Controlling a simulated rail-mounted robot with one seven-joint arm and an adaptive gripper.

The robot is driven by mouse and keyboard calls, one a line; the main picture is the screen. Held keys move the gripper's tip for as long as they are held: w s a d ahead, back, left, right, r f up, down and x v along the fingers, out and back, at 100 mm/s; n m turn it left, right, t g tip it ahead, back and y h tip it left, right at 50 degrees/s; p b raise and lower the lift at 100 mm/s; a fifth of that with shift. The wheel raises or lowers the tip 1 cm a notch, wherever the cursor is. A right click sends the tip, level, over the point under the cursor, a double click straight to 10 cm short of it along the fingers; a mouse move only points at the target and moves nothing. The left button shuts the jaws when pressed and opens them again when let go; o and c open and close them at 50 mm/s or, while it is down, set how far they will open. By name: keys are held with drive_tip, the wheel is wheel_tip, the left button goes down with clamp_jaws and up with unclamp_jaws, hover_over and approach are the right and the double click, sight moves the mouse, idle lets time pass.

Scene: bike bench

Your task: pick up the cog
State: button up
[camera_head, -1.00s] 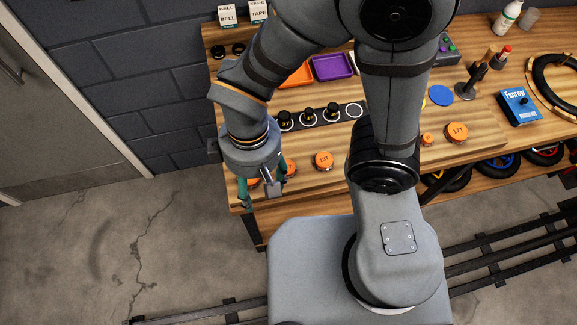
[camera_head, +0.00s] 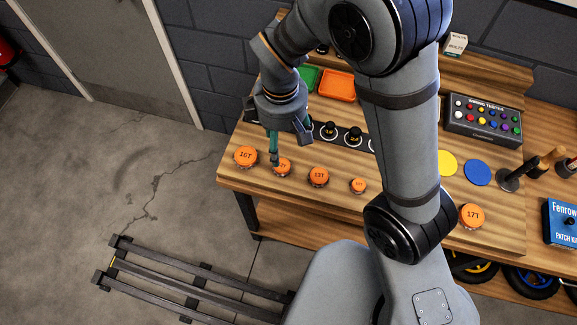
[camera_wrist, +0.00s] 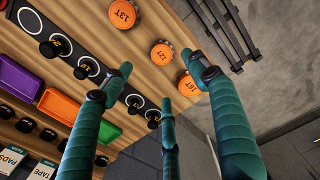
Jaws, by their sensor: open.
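Several round orange cogs lie along the front of the wooden bench. The 16T cog (camera_head: 245,157) is at the left end, then the 12T cog (camera_head: 284,168), the 13T cog (camera_head: 319,177) and a smaller cog (camera_head: 358,186). The 17T cog (camera_head: 472,215) lies further right. My gripper (camera_head: 276,155) is open and empty; its teal finger partly covers the 12T cog. In the wrist view my gripper (camera_wrist: 158,78) has its fingers spread, with the 16T cog (camera_wrist: 188,85) beside one fingertip and the 12T cog (camera_wrist: 162,52) and 13T cog (camera_wrist: 122,13) beyond.
A dark strip with black knobs in white rings (camera_head: 353,136) lies behind the cogs. Behind it are an orange tray (camera_head: 337,85) and a green tray (camera_head: 309,78). Yellow (camera_head: 446,163) and blue (camera_head: 478,173) discs and a wiring tester (camera_head: 484,120) are to the right.

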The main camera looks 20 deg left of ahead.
hover_over(282, 165)
drive_tip(key=d, duration=0.1)
drive_tip(key=f, duration=0.4)
drive_tip(key=shift+w+f, duration=0.15)
drive_tip(key=shift+w, duration=0.05)
drive_tip(key=shift+a+f+p, duration=0.3)
drive_tip(key=shift+a+f, duration=0.05)
drive_tip(key=shift+f, duration=0.25)
drive_tip(key=shift+s+a+f+p, duration=0.15)
drive_tip(key=shift+f+p, duration=0.55)
drive_tip(key=shift+f, duration=1.6)
drive_tip(key=c, duration=0.4)
drive_tip(key=c, duration=0.7)
drive_tip(key=shift+c, duration=0.8)
